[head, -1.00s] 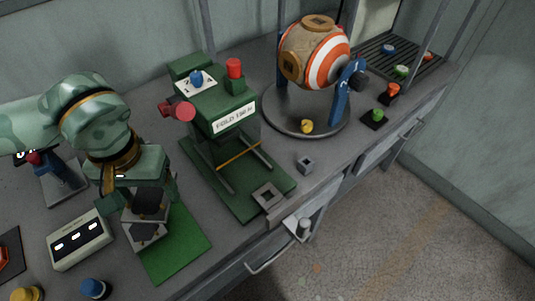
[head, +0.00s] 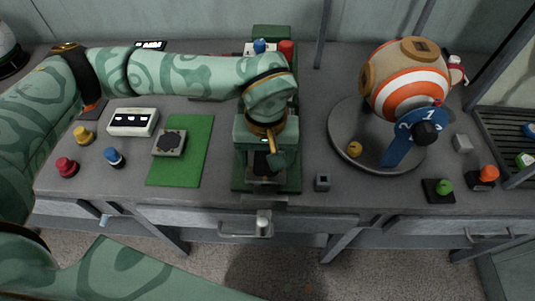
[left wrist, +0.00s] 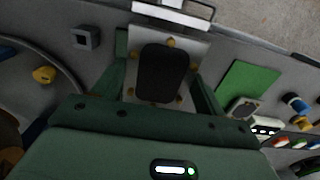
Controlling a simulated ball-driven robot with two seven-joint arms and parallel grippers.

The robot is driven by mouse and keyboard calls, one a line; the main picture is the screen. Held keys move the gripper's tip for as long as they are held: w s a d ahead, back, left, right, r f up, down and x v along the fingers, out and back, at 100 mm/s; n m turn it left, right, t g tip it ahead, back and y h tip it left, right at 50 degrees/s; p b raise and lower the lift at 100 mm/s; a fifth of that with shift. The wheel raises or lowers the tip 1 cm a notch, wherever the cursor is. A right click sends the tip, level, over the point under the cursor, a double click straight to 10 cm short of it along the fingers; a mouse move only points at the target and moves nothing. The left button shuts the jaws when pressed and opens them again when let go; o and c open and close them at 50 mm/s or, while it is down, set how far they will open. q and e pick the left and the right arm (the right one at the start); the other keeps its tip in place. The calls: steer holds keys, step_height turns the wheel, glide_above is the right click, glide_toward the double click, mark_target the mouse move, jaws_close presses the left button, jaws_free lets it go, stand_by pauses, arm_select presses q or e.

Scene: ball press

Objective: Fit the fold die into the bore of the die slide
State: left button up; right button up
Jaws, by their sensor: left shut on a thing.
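My left gripper (head: 264,170) is over the front of the green fold press, pointing down and shut on a dark block with rounded corners, which I take for the fold die (left wrist: 163,73). In the left wrist view the block is in front of a light grey plate with brass dots, apparently the die slide (left wrist: 190,47). The gripper and block hide the bore, so I cannot tell whether the block is in it or above it. My right gripper is not in view.
A grey block with a dark top (head: 170,142) lies on the green mat (head: 196,160). A small grey cube (head: 322,182) is right of the press. A turntable (head: 345,142) with an orange-and-white ball (head: 408,80) stands farther right. A white box (head: 133,122) and coloured knobs are at left.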

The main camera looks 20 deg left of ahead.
mark_target(266, 171)
arm_select(q)
steer(key=shift+a, duration=0.1)
steer(key=shift+r, duration=0.1)
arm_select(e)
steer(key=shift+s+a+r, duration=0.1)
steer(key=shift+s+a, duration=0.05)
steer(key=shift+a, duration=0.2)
arm_select(q)
steer(key=shift+f, duration=0.25)
steer(key=shift+f+b, duration=1.4)
steer(key=shift+f, duration=1.35)
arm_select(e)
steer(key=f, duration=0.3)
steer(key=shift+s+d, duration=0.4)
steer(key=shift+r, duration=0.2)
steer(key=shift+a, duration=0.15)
arm_select(q)
steer(key=shift+p, duration=0.35)
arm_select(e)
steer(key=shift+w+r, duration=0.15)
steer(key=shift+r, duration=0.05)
arm_select(q)
steer(key=shift+f+b, duration=0.6)
steer(key=shift+f, duration=0.55)
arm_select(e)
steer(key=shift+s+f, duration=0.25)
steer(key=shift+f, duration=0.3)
